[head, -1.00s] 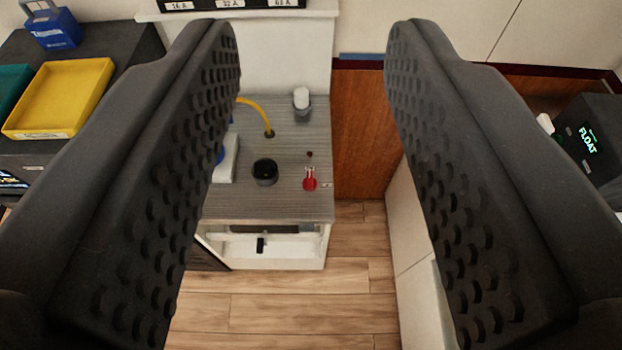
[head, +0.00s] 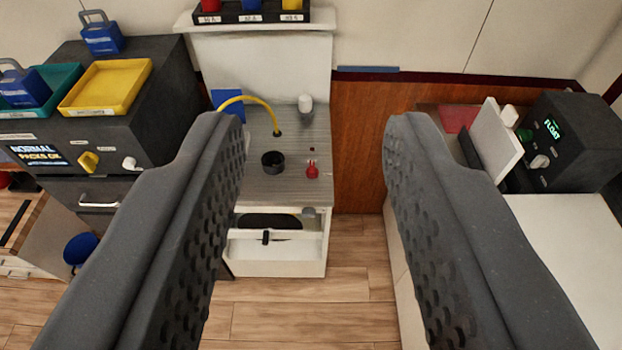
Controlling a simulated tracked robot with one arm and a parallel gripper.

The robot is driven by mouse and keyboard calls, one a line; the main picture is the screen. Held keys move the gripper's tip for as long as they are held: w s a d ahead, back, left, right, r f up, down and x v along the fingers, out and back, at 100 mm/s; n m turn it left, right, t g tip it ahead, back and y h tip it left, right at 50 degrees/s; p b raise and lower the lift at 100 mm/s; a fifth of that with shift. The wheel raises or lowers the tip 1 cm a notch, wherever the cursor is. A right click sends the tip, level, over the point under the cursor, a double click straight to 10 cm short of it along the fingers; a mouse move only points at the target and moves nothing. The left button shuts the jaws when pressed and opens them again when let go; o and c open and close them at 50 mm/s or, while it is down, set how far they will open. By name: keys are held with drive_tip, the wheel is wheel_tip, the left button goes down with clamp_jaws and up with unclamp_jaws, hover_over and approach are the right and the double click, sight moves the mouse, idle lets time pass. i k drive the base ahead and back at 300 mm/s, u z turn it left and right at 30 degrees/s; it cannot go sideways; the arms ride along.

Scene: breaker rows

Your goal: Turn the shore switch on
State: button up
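My gripper (head: 314,135) is open and empty, its two dark fingers framing the middle of the view. No label reading shore is legible. On the dark cabinet (head: 137,118) at left are a yellow knob (head: 88,162) and a white knob (head: 131,163), beside a screen reading NORMAL PACKS OK (head: 37,153). At right, a dark box (head: 575,135) has a green FLOAT display (head: 552,128) and a pale knob (head: 539,161). Their small labels are too blurred to read. My fingers touch none of these.
A grey counter (head: 300,180) holds a black cup (head: 273,162), a red item (head: 312,170) and a yellow hose (head: 262,102). Yellow (head: 105,88) and teal (head: 50,85) trays and blue locks top the cabinet. A white panel (head: 495,140) stands at right. Wooden floor lies clear below.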

sight(312, 172)
drive_tip(key=z, duration=0.05)
drive_tip(key=i, duration=1.25)
drive_tip(key=u, duration=0.6)
